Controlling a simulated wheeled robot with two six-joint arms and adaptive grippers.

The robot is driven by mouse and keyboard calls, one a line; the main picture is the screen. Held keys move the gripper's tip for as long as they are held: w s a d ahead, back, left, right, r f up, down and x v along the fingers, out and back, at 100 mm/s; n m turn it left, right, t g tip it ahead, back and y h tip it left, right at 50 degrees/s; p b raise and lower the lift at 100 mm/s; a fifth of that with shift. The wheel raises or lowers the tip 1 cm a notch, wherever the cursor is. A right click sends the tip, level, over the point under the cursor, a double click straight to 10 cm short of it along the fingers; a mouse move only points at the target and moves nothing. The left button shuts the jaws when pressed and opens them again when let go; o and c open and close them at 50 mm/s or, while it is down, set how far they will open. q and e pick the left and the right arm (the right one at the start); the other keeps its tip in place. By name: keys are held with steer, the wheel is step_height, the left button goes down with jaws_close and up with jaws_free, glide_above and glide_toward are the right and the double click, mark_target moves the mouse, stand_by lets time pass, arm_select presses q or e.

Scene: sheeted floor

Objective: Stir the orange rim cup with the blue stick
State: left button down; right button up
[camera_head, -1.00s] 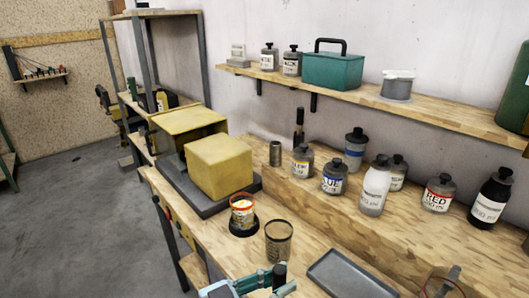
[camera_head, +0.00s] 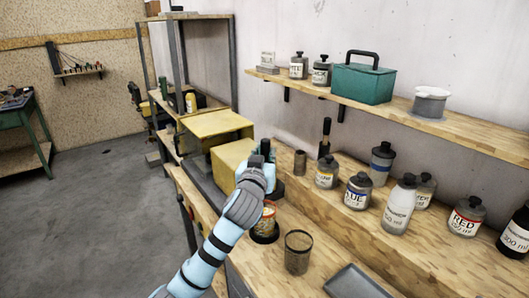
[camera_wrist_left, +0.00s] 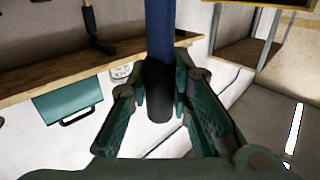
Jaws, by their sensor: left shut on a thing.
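The orange rim cup (camera_head: 266,224) stands in a dark round holder on the workbench, partly hidden behind my left arm. My left gripper (camera_head: 262,162) is above the cup in the head view. In the left wrist view the gripper (camera_wrist_left: 160,95) is shut on the blue stick (camera_wrist_left: 160,30), around its dark end. The dark end also shows just above the gripper in the head view. The stick's lower part is hidden by my arm, so I cannot tell whether it is inside the cup. My right gripper is not in view.
A dark mesh cup (camera_head: 298,252) stands right of the orange rim cup. A yellow box (camera_head: 231,162) is behind the gripper. A grey tray (camera_head: 355,284) lies at the front. Several labelled bottles, including a blue-labelled one (camera_head: 357,192), stand on the raised ledge to the right.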

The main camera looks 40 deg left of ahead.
arm_select(q)
steer(key=shift+a+y, duration=0.2)
steer(key=shift+y, duration=0.1)
steer(key=shift+f+b, duration=0.3)
steer(key=shift+b, duration=0.05)
step_height(320, 180, down, 14)
steer(key=b, duration=1.1)
steer(key=shift+r, duration=0.15)
steer(key=shift+d+r, duration=0.1)
steer(key=shift+s, duration=0.1)
steer(key=shift+s+p, duration=0.2)
steer(key=shift+p, duration=0.1)
